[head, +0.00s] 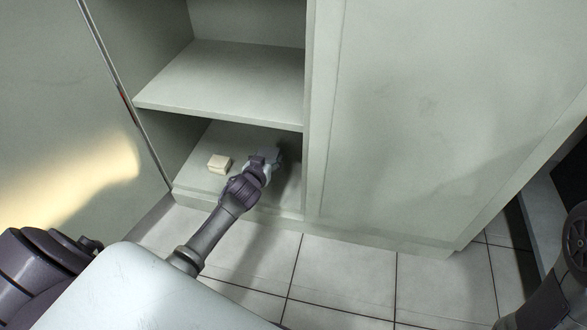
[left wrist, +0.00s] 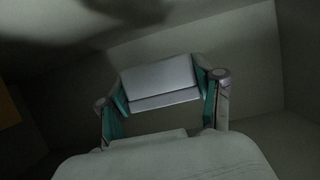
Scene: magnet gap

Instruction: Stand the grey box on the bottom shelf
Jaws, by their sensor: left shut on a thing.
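The grey box (head: 273,154) is inside the open cabinet, low over or on the bottom shelf (head: 196,184). My left gripper (head: 267,163) is shut on it, reaching in from the front. In the left wrist view the grey box (left wrist: 160,82) sits between the two fingers of the left gripper (left wrist: 161,92), with its pale faces showing. I cannot tell whether its underside touches the shelf. My right gripper is not in view.
The middle shelf (head: 225,80) above is bare where seen. A cabinet side wall (head: 310,120) bounds the opening on the right, close to the grey box.

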